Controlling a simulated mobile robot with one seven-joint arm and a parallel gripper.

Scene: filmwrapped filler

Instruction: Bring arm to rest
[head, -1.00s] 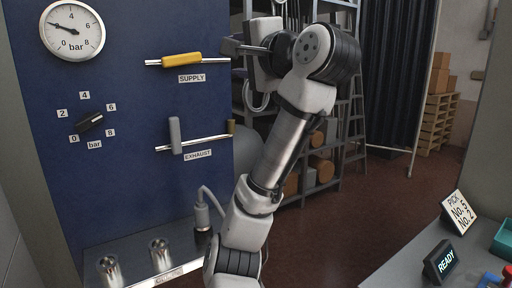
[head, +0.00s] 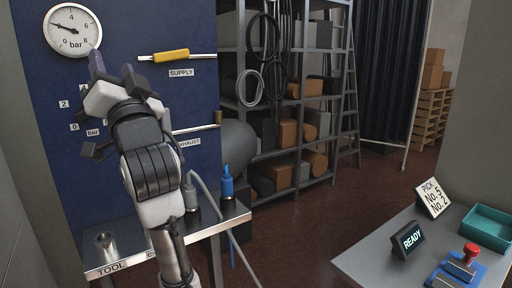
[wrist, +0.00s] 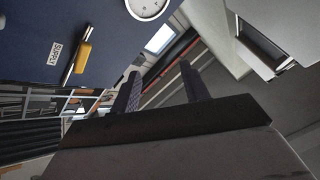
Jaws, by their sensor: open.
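My arm stands folded in front of the blue panel (head: 48,75), with my gripper (head: 113,68) pointing up below the gauge (head: 72,29). The gripper is open. In the wrist view, its two fingers (wrist: 162,90) stand apart with nothing between them. The yellow supply handle (head: 171,56) lies along its rail on the panel, and also shows in the wrist view (wrist: 83,56). My arm hides most of the bar dial and the exhaust handle.
A tool shelf (head: 126,262) below the panel holds an empty metal cup (head: 105,244), a grey hose fitting (head: 190,193) and a blue tool (head: 227,182). At right, a grey table (head: 352,263) carries a READY display (head: 408,241), a pick sign (head: 433,197) and a teal tray (head: 487,226). Storage racks stand behind.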

